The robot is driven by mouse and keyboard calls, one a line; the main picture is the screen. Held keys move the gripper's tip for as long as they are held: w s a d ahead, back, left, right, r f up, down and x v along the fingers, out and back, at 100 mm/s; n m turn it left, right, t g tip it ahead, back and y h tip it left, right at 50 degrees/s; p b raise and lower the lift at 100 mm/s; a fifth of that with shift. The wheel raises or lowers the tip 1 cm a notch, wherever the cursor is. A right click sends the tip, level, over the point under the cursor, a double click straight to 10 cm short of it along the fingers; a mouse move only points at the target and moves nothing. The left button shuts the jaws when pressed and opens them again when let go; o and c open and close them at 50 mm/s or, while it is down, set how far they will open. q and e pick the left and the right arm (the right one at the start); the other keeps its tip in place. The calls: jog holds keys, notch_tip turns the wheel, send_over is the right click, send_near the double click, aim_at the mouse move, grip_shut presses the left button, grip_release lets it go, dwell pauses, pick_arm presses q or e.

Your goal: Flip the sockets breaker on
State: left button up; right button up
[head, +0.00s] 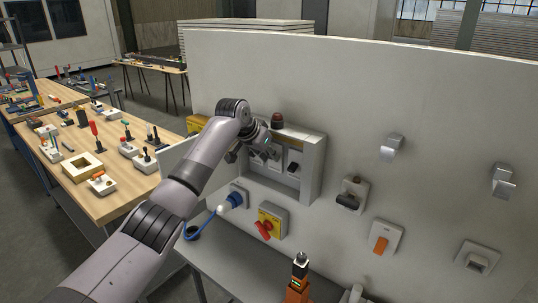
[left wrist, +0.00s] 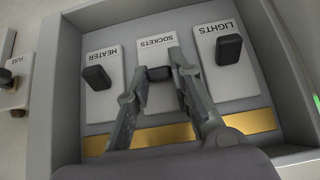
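The breaker box (head: 313,168) is set in the upright panel, with its door (head: 182,158) swung open to the left. In the left wrist view the sockets breaker has a black toggle (left wrist: 159,73) on a white plate, its label upside down. My left gripper (left wrist: 157,68) reaches into the box with its two fingers apart, one on each side of this toggle. I cannot tell whether the fingers touch it. In the head view the left gripper (head: 262,155) hides the sockets breaker. My right gripper is not in view.
The heater toggle (left wrist: 97,78) and lights toggle (left wrist: 229,49) flank the sockets breaker closely. The box walls enclose the fingers. Below are a blue plug (head: 235,199) and a red rotary handle (head: 264,229). An orange and black object (head: 298,282) stands on the grey bench.

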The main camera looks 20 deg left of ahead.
pick_arm(q)
jog(key=o, duration=0.4)
jog(key=v, duration=1.2)
